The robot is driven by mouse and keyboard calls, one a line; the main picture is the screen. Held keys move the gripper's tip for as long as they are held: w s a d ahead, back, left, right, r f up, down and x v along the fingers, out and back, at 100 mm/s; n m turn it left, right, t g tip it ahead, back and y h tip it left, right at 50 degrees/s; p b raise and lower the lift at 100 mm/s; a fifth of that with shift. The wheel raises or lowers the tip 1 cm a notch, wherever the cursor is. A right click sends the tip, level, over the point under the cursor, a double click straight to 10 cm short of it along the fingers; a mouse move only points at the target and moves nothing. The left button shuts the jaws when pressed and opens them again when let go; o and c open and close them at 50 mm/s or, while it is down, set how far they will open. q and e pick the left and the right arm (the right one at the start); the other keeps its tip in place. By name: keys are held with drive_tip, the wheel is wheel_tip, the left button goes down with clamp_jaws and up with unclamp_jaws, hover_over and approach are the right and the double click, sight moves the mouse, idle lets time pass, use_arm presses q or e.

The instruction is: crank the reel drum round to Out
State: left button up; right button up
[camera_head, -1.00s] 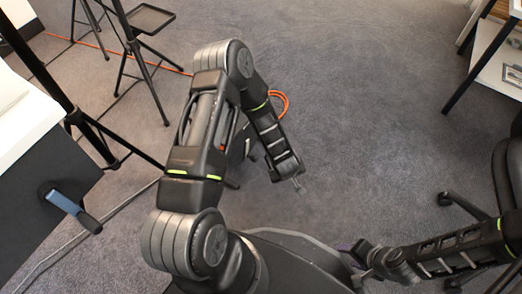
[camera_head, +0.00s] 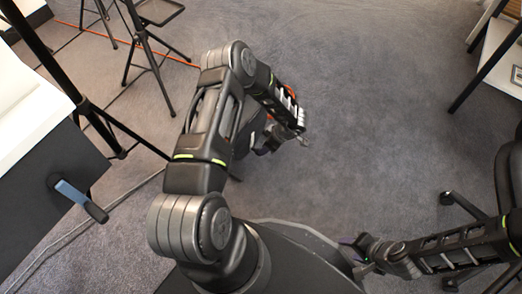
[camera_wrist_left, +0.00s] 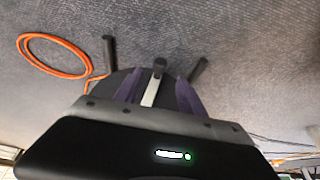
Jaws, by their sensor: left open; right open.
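A crank with a blue arm and dark grip (camera_head: 78,198) sticks out from the dark side of a white-topped box (camera_head: 50,215) at the left of the head view. The reel drum itself and any Out mark cannot be made out. My left arm is folded in mid-view, right of the crank and apart from it. Its gripper is largely hidden there; in the left wrist view the left gripper (camera_wrist_left: 160,78) shows purple fingers apart, with no held thing visible. My right gripper (camera_head: 357,248) is open at lower right, far from the crank.
Black stands with thin legs (camera_head: 118,152) and a small tray (camera_head: 158,11) are behind the box. An orange cable coil (camera_wrist_left: 54,56) lies on the carpet. A black chair (camera_head: 508,180) and a white table (camera_head: 497,62) are at right. The middle carpet is clear.

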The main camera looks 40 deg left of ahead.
use_arm(q)
drive_tip(key=b+x, duration=0.3)
drive_tip(key=x, duration=0.5)
drive_tip(key=shift+b, duration=0.3)
drive_tip(key=shift+r, duration=0.1)
drive_tip(key=shift+c, duration=0.5)
clamp_jaws()
idle(0.5)
